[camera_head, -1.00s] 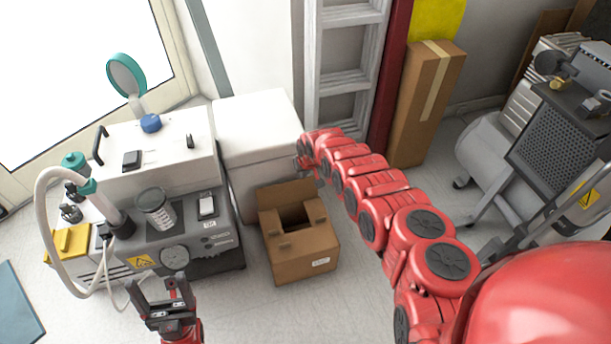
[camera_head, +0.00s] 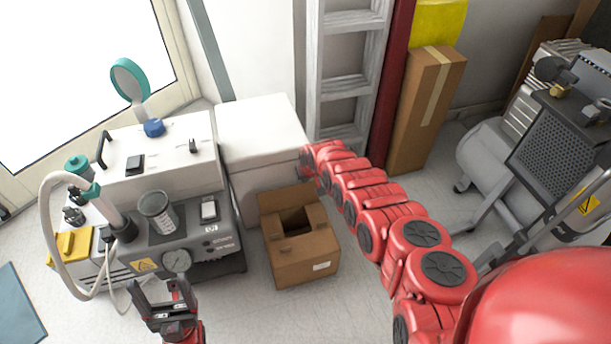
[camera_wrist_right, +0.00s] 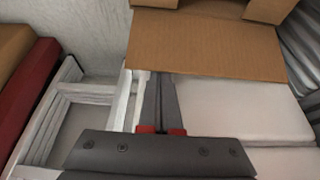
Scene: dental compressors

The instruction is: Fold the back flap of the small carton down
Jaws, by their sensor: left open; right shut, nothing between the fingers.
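The small brown carton (camera_head: 302,262) stands on the floor in the head view, with a dark opening in its top. Its back flap (camera_head: 284,198) stands up at the rear, against the white box side. The same flap is the wide brown panel (camera_wrist_right: 205,45) in the right wrist view. My right gripper (camera_wrist_right: 157,76) is shut and empty, with its fingertips close to the flap's edge; I cannot tell whether they touch. In the head view its fingers are hidden beyond the arm's end. My left gripper (camera_head: 163,290) is open and empty, left of the carton.
A white box (camera_head: 262,125) stands directly behind the carton. A compressor unit with a gauge (camera_head: 178,262) and hose is on the left. A ladder (camera_head: 345,65) and tall carton (camera_head: 428,105) stand behind. Open floor lies in front of the carton.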

